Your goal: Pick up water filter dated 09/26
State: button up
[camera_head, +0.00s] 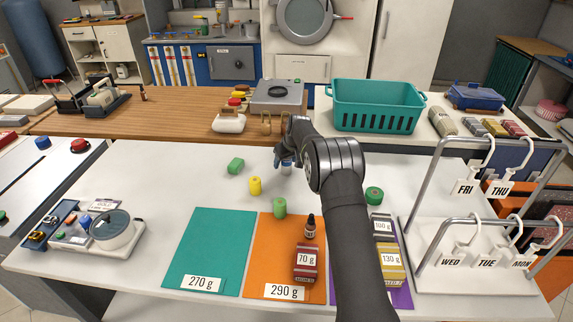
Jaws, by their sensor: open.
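No date reading 09/26 is legible in this view, so I cannot tell which thing is the water filter with that date. My gripper (281,160) is open over the white table, its fingers small and partly hidden by my arm. A small white and blue piece (288,167) shows right at the fingers, partly covered; I cannot tell whether they touch it. Near it on the table are a green piece (236,166) lying down, a yellow cylinder (255,186) and a green cylinder (280,207). A round green piece (374,195) stands right of my arm.
A teal mat (210,245) and an orange mat (262,262) lie in front, the latter with a small dark bottle (310,227) and a 70 g block (306,262). A teal basket (375,104) stands behind. Hanger racks (425,205) stand right. My arm hides some table.

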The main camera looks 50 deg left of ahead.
jog(key=shift+a+f, duration=0.1)
jog(key=c, duration=1.1)
